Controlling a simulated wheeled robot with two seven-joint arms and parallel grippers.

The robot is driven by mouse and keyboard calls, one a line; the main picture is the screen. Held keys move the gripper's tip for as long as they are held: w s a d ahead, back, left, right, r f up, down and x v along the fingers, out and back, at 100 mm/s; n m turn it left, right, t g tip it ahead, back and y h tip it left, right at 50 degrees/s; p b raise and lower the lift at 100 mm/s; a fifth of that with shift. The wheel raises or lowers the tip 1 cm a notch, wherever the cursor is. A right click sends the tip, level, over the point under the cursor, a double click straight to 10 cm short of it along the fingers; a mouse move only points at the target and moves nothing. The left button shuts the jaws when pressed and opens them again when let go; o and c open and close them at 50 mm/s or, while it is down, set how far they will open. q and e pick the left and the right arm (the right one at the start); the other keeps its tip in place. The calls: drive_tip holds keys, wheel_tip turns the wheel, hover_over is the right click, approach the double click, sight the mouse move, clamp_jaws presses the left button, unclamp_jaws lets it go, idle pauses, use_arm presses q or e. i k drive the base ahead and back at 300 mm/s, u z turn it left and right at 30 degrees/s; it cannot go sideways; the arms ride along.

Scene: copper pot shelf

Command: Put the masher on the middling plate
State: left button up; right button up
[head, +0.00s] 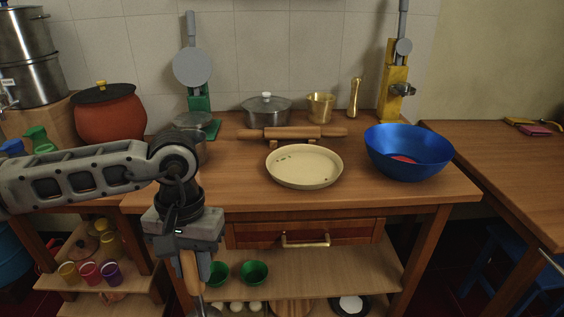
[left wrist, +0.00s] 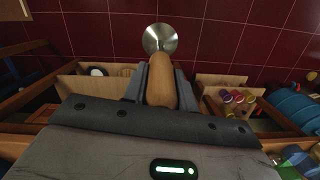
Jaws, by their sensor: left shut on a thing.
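My left gripper (head: 195,268) is shut on the wooden handle of the masher (head: 190,272). It holds the masher in front of the table's front edge, below the tabletop, with the metal end pointing down. In the left wrist view the masher (left wrist: 160,39) shows a round shiny metal end beyond the wooden handle, which sits between the fingers (left wrist: 161,85). A cream plate (head: 304,168) with small green marks lies on the tabletop, to the right of and above my left gripper in the head view. The plate looks otherwise empty. My right gripper is not in view.
A blue bowl (head: 408,148) stands right of the plate, and a rolling pin (head: 292,133) lies behind it. A lidded pot (head: 266,110) and brass cup (head: 320,107) stand further back. A drawer (head: 280,235) and a shelf with green cups (head: 254,272) are below.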

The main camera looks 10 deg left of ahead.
sight(304, 168)
drive_tip(key=i, duration=0.45)
drive_tip(key=z, duration=0.7)
